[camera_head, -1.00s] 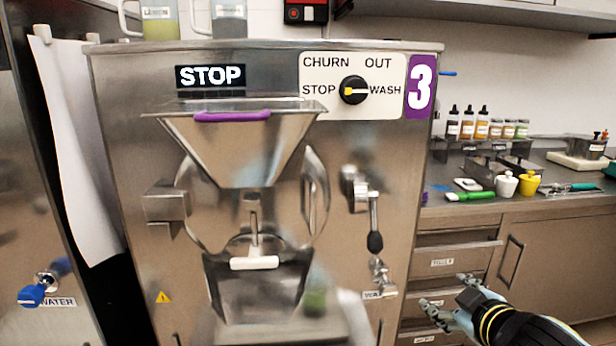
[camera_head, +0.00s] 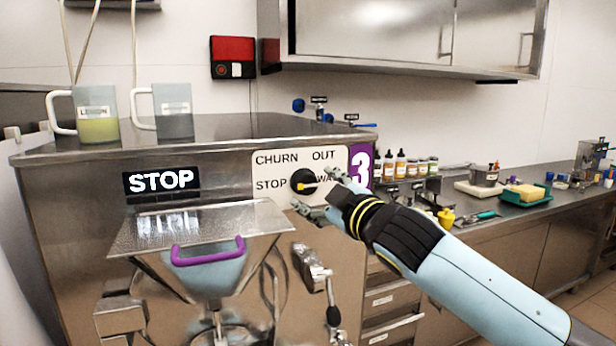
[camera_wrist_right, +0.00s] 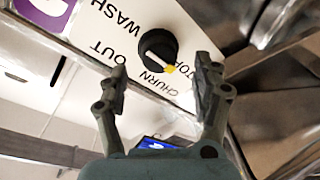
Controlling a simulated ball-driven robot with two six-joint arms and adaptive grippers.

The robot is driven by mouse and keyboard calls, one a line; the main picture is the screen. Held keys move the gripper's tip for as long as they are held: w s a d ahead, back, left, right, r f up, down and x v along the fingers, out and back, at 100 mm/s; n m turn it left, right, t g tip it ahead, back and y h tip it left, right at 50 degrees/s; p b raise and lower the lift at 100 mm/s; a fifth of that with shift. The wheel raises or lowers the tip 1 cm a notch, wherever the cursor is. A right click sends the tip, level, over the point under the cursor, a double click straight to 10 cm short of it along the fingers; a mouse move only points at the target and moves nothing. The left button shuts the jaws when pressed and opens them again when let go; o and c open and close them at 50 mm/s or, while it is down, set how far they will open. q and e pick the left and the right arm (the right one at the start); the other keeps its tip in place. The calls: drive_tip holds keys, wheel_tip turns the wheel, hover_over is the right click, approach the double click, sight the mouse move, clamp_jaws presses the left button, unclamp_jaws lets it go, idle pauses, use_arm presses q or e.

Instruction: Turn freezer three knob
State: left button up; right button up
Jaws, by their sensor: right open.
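Freezer three's black knob (camera_head: 303,181) sits on the white panel (camera_head: 267,188) labelled CHURN, OUT, STOP and WASH, left of the purple 3 sign (camera_head: 361,166). Its yellow-tipped pointer faces the STOP side, and it also shows in the wrist view (camera_wrist_right: 158,49). The freezer's display (camera_head: 161,180) reads STOP. My right gripper (camera_head: 318,191) is open just in front of the panel, close to the knob's right and lower side. In the wrist view the knob appears between and just beyond the fingertips (camera_wrist_right: 162,68); contact cannot be told. My left gripper is not in view.
The hopper with its purple-handled lid (camera_head: 207,250) juts out below the display, and a lever (camera_head: 333,300) stands below the panel. Two jugs, one yellowish (camera_head: 98,120), stand on the freezer. A wall cabinet (camera_head: 400,35) hangs above; a counter with bottles runs right.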

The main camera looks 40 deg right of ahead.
sight(309, 186)
drive_tip(key=w, duration=0.2)
drive_tip(key=shift+w+d+r+p, duration=0.1)
drive_tip(key=shift+w+d+p, duration=0.2)
drive_tip(key=shift+w+p, duration=0.1)
drive_tip(key=shift+w, duration=0.6)
drive_tip(key=shift+s, duration=0.1)
drive_tip(key=c, duration=1.2)
